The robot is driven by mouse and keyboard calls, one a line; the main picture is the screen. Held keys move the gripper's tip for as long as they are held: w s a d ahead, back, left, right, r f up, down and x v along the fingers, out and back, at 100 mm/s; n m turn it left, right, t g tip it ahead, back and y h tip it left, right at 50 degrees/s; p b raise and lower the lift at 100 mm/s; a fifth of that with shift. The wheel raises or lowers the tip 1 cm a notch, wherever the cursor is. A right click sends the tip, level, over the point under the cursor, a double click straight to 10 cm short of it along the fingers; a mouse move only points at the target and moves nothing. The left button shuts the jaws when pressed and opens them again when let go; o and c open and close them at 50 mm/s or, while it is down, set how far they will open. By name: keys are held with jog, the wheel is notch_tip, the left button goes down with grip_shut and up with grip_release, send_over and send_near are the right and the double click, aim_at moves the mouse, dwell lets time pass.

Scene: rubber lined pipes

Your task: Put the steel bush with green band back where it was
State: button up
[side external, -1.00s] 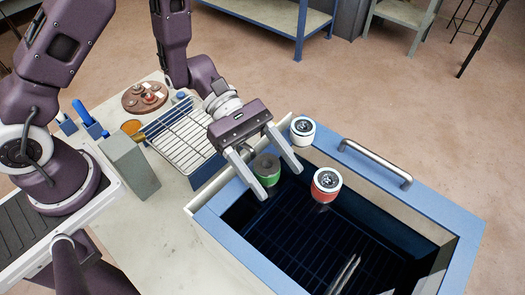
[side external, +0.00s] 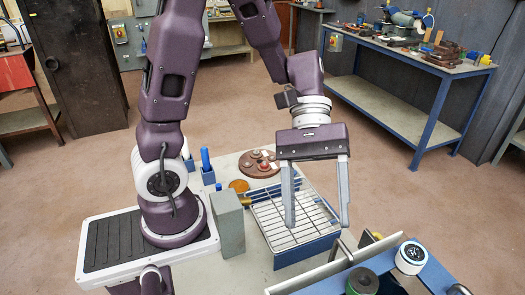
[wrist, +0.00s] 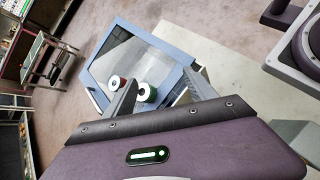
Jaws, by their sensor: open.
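The steel bush with the green band (side external: 362,281) is at the bottom edge of the side view, partly cut off, with a dull dark top. In the wrist view the green-banded bush (wrist: 147,93) appears at the near side of the blue-framed bin, just beyond my fingers. My gripper (side external: 317,225) is open and empty, its fingers pointing down. In the side view they overlap the wire rack and are clear of the bush. The fingers (wrist: 161,80) also show apart in the wrist view.
A white-topped bush (side external: 410,257) stands by the blue bin rim (side external: 437,278). The wire rack (side external: 300,220), a grey block (side external: 229,222) and a round brown board (side external: 259,164) stand on the bench.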

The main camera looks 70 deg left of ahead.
jog(key=s+a+r+m+t+y, duration=0.6)
jog(key=a+m+t+y, duration=0.3)
jog(key=a, duration=0.1)
jog(key=shift+s+a+r, duration=0.25)
jog(key=shift+s+r, duration=0.1)
jog(key=shift+r, duration=0.05)
